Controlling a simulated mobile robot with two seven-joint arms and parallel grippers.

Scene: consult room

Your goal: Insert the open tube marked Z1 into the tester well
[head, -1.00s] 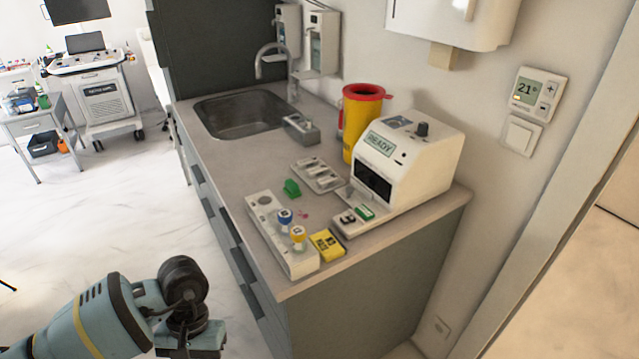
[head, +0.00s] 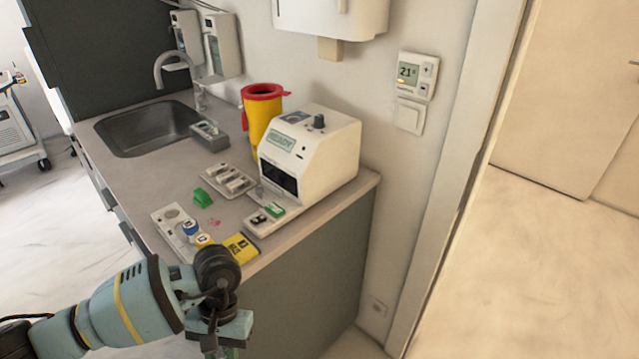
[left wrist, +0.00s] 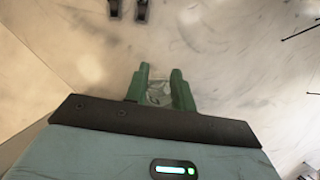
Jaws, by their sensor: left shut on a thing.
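The white tester (head: 318,160) stands on the counter near the wall, its display reading READY. Its low front tray (head: 258,227) holds small black and green parts; I cannot make out the well. My left gripper (head: 228,352) is in front of the counter's near end, cut off by the bottom edge. In the left wrist view its green fingers (left wrist: 159,90) are shut on a clear tube (left wrist: 159,95). The tube's marking cannot be read. My right gripper is not in view.
A white rack (head: 168,222) holds blue-capped (head: 190,228) and yellow-capped (head: 204,241) tubes, partly behind my arm. A yellow box (head: 240,248), green piece (head: 202,197), grey tray (head: 230,181) and yellow bin (head: 262,115) stand nearby. The sink (head: 150,128) is farther back.

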